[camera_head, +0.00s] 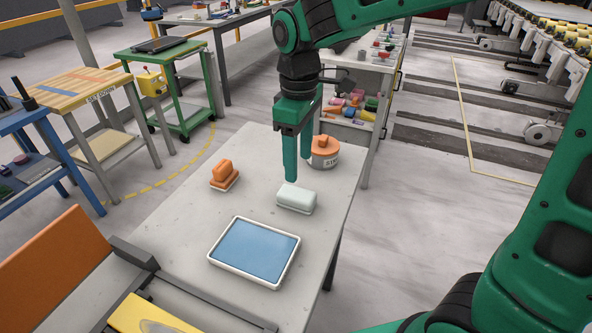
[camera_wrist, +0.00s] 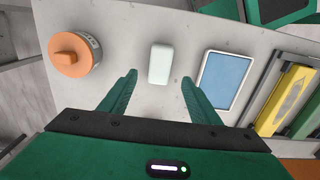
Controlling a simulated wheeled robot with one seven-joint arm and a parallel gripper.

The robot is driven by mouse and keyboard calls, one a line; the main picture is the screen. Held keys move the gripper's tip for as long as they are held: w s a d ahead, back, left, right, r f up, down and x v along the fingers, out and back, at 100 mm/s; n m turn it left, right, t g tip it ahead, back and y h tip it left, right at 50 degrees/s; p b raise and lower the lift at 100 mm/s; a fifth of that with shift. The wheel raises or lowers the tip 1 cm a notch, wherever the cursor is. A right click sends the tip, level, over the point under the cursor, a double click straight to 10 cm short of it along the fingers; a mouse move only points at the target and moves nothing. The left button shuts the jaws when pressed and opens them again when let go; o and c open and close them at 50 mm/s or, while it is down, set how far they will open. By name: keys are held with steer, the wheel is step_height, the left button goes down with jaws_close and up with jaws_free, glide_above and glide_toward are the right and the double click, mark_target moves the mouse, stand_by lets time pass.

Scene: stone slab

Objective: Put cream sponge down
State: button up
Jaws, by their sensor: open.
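The cream sponge (camera_head: 297,198), a pale rounded block, lies flat on the grey stone slab (camera_head: 190,230). In the wrist view the sponge (camera_wrist: 160,62) is centred ahead of my fingers, with slab around it. My gripper (camera_head: 299,168) points down just behind and above the sponge in the head view. Its green fingers are spread apart and empty.
A blue-topped white tray (camera_head: 253,251) lies in front of the sponge. An orange-lidded round tin (camera_head: 324,152) stands behind it, near my gripper. An orange handled block (camera_head: 224,176) sits to the left. Yellow and orange pieces lie at the near edge. Slab between these is bare.

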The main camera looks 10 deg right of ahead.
steer(key=shift+r, duration=0.4)
steer(key=s+d+m, duration=0.3)
steer(key=d+m, duration=0.1)
steer(key=d, duration=0.6)
steer(key=s+d+m, duration=0.4)
steer(key=d, duration=0.6)
steer(key=s+d+f+m, duration=0.2)
steer(key=s+d+m, duration=0.2)
steer(key=s, duration=0.3)
steer(key=s+d+f+m, duration=0.2)
steer(key=s+d+m, duration=0.3)
steer(key=s, duration=0.3)
steer(key=shift+d+m, duration=0.3)
steer(key=shift+d, duration=0.05)
steer(key=shift+f, duration=0.1)
